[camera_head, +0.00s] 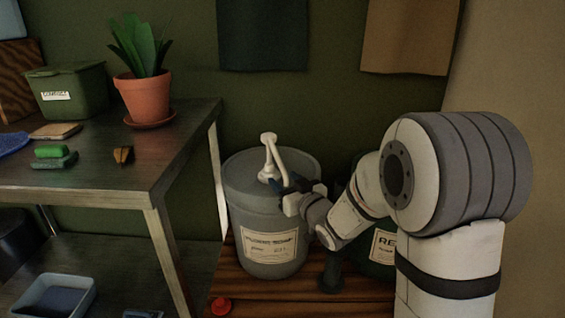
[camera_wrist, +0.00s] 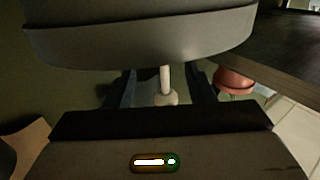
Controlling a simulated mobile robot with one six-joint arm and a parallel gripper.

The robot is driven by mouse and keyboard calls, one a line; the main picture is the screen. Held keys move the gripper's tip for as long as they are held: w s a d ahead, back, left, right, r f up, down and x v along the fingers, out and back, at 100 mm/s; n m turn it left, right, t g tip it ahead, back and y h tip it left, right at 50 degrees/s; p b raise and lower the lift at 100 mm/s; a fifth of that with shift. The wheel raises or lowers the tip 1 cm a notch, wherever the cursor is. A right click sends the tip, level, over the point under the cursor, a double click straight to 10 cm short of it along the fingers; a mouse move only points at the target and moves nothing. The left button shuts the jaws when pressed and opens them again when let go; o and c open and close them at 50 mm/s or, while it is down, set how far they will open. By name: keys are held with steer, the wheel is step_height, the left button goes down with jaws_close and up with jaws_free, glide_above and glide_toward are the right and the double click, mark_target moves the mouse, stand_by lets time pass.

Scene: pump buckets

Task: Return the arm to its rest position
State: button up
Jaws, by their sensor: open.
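My arm reaches left from the right side of the head view. My gripper (camera_head: 284,190) is at the front right of the grey bucket (camera_head: 265,220), close to the white pump (camera_head: 268,145) on its lid. The wrist view shows my gripper (camera_wrist: 163,88) with its two dark fingers apart. A white part of the pump (camera_wrist: 166,82) appears between them in that picture. I cannot tell whether the fingers touch it. The grey bucket (camera_wrist: 140,40) fills the top of the wrist view.
A second, dark green bucket (camera_head: 382,245) is partly hidden behind my arm. Both buckets stand on a wooden platform (camera_head: 255,290) with a red round thing (camera_head: 221,306). The metal table (camera_head: 90,170) at left holds a potted plant (camera_head: 145,95) and a green bin (camera_head: 70,88).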

steer(key=s+d+r+m+g+h+p, duration=0.4)
steer(key=s+d+r+h+p, duration=0.45)
steer(key=d+r+p, duration=0.45)
steer(key=s+r+g+p, duration=0.3)
steer(key=s+p, duration=0.1)
steer(key=s, duration=0.4)
steer(key=s+d+r+m+g+p, duration=0.1)
steer(key=s+r+g+p, duration=0.2)
steer(key=s, duration=0.4)
steer(key=s+d+r+m+g+p, duration=0.1)
steer(key=s+r+g+p, duration=0.1)
steer(key=s+r+p, duration=0.2)
steer(key=s+p, duration=0.2)
steer(key=s, duration=0.2)
steer(key=shift+s+d+r+g+h+p, duration=0.2)
steer(key=shift+s+g+h+p, duration=0.1)
steer(key=shift+g+h+p, duration=0.1)
